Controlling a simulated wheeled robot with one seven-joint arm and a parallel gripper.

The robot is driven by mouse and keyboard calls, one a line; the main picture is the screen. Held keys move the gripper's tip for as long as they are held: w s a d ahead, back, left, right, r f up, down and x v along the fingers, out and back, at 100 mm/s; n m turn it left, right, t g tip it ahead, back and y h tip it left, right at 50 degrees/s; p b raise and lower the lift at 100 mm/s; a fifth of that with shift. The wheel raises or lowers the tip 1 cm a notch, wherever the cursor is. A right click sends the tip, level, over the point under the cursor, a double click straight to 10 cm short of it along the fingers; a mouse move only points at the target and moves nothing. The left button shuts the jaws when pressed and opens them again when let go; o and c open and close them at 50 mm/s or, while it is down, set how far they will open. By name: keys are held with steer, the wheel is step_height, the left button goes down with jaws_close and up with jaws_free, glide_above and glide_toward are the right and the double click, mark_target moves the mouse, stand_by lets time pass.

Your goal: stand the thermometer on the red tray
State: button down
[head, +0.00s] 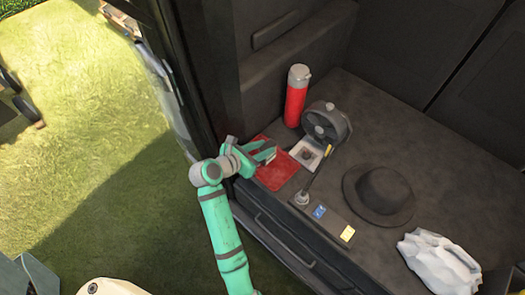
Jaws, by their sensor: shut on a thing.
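The red tray (281,176) lies flat near the front left edge of the dark vehicle floor. My green gripper (267,153) reaches in from the left and is over the tray's back left part. It is shut on a small, slim thing, which I take to be the thermometer. The fingers hide most of it, so I cannot tell its tilt or whether it touches the tray.
A red flask (297,98) stands behind the tray. A white square dish (307,154) and a dark round device (326,124) are to its right.

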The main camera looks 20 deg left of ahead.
steer(key=shift+f, duration=0.95)
steer(key=shift+f, duration=0.15)
steer(key=c, duration=1.4)
jaws_free()
